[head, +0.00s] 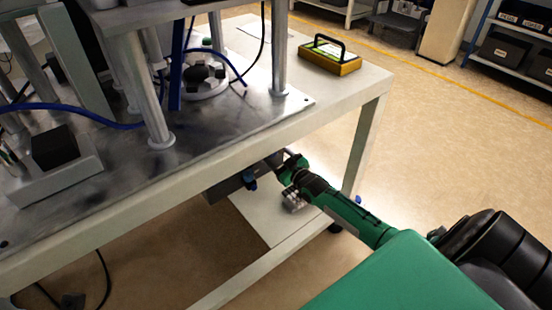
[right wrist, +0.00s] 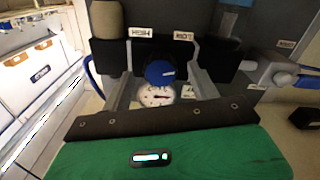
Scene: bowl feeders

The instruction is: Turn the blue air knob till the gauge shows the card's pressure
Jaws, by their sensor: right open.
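The blue air knob (right wrist: 160,72) shows in the right wrist view, with a white line on its face. The round white gauge (right wrist: 157,95) sits just below it, partly covered by the knob. Its red needle points roughly right; the scale is too small to read. My right gripper (head: 282,160) is at the table's front edge in the head view. In the wrist view its two fingers stand apart on either side of the knob, and I see no contact. I cannot make out the card's pressure. My left gripper is not in view.
The worktable (head: 350,85) carries a metal plate with posts, blue hoses and a bowl feeder base (head: 205,78). A yellow case with a black handle (head: 330,55) stands at its far right corner. White labels (right wrist: 142,32) are on the panel above the knob. Floor on the right is clear.

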